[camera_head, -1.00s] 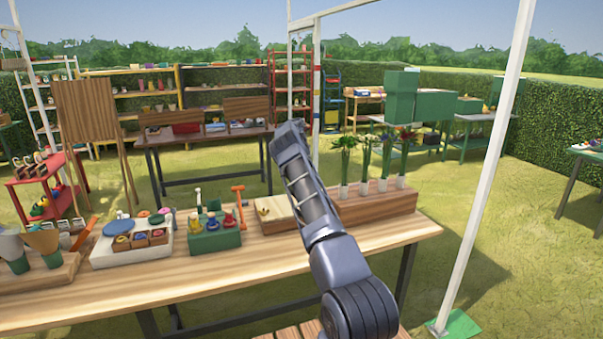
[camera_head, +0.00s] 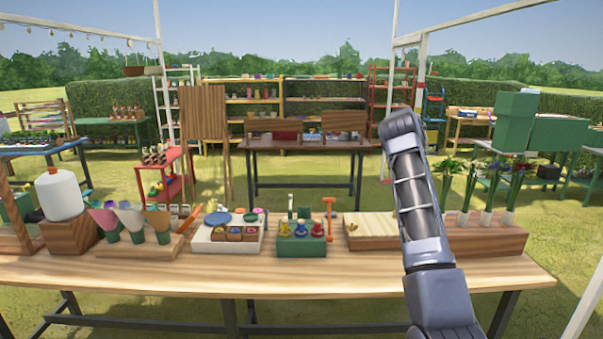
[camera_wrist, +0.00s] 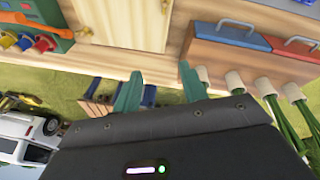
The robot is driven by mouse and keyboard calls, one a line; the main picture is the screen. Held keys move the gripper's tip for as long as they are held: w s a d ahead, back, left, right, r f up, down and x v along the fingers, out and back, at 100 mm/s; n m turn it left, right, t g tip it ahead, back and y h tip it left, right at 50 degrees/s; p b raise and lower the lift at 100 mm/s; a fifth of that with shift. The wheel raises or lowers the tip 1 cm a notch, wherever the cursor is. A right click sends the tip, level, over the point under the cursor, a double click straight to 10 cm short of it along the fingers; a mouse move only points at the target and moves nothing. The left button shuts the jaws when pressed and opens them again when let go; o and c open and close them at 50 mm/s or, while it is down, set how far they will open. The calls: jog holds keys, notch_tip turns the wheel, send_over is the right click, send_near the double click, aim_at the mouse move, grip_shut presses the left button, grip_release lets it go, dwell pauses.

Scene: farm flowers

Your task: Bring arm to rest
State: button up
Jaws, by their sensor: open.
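My gripper (camera_wrist: 160,88) shows in the wrist view as two green fingers spread apart, with nothing between them. The wooden table edge and a wooden box lie beyond the fingertips in that picture. In the head view my arm rises in front of the wooden table (camera_head: 300,279) and covers part of its right side. My gripper cannot be made out in the head view.
The table bears a green tray (camera_head: 301,246), a white tray (camera_head: 205,240), a pale wooden box (camera_head: 371,232) and a wooden flower stand (camera_head: 490,240). Blue and red lids (camera_wrist: 229,33) show in the wrist view. A white post stands at the right. Grass lies beyond the table.

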jog(key=s+a+r+n+t, duration=0.1)
jog(key=s+a+r+n, duration=0.2)
jog(key=s+r+n, duration=0.45)
jog(key=s+a+r+n+t+y, duration=0.1)
jog(key=s+a+r+n, duration=0.25)
jog(key=s, duration=0.75)
jog(key=s+a+r+n+t, duration=0.2)
jog(key=s+r+n, duration=0.2)
jog(key=s+r, duration=0.45)
jog(key=s+a+f+n+t, duration=0.1)
jog(key=s+a+f+n, duration=0.2)
jog(key=s, duration=0.8)
jog(key=s+a+f+n+t+h, duration=0.1)
jog(key=s+a+f+n, duration=0.2)
jog(key=s+n, duration=0.5)
jog(key=s+a+f+n+t, duration=0.1)
jog(key=s+a+f+n, duration=0.3)
jog(key=s, duration=0.9)
jog(key=shift+s+a+n+h, duration=0.3)
jog(key=shift+a+n+h, duration=0.1)
jog(key=shift+a+n, duration=0.55)
jog(key=shift+d, duration=0.1)
